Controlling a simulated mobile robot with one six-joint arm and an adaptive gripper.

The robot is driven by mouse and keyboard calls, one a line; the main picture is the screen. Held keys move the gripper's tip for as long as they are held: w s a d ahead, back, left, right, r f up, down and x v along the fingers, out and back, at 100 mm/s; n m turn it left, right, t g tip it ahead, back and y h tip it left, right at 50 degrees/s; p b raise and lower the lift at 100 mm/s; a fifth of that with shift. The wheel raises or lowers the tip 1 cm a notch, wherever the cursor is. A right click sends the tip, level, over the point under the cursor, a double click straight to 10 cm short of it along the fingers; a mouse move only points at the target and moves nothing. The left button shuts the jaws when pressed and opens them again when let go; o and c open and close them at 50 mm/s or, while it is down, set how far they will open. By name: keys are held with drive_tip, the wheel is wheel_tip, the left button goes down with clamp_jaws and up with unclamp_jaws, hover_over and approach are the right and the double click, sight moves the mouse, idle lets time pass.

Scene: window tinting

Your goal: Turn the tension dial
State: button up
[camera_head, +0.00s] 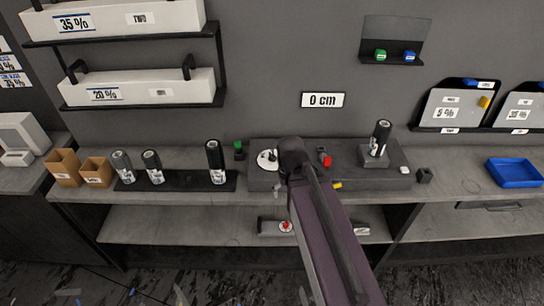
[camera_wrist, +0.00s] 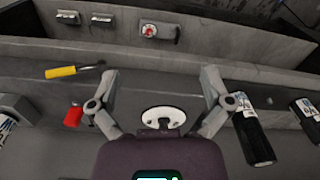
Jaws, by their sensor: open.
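A round white dial plate (camera_head: 267,159) with a dark centre sits on the grey bench unit, just left of my arm's end. In the wrist view the white plate (camera_wrist: 163,117) lies between my fingers, with its lower edge partly hidden by my gripper body. My gripper (camera_wrist: 160,78) is open and empty, with a finger on each side of the plate; contact cannot be told. No readable label shows which is the tension dial.
A red part (camera_head: 325,161) and a yellow-handled tool (camera_wrist: 61,71) are near my gripper. Several black rolls or cans stand around, one (camera_wrist: 252,130) close to my finger. A blue tray (camera_head: 514,172) is far right. A wall sign (camera_head: 323,100) reads 0 cm.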

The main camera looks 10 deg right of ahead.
drive_tip(key=shift+w, duration=0.1)
drive_tip(key=c, duration=0.3)
drive_tip(key=shift+w+r, duration=0.1)
drive_tip(key=shift+w, duration=0.2)
drive_tip(key=shift+c, duration=0.9)
wheel_tip(320, 180, up, 6)
drive_tip(key=f+n+p, duration=0.1)
drive_tip(key=n+p, duration=0.3)
drive_tip(key=p, duration=0.2)
hover_over(272, 154)
drive_tip(key=shift+r, duration=0.25)
drive_tip(key=shift+f+b, duration=0.15)
drive_tip(key=shift+b, duration=0.15)
wheel_tip(272, 154, down, 14)
drive_tip(key=b, duration=1.3)
drive_tip(key=shift+d+r, duration=0.1)
drive_tip(key=shift+r, duration=0.15)
drive_tip(key=shift+c, duration=0.2)
clamp_jaws()
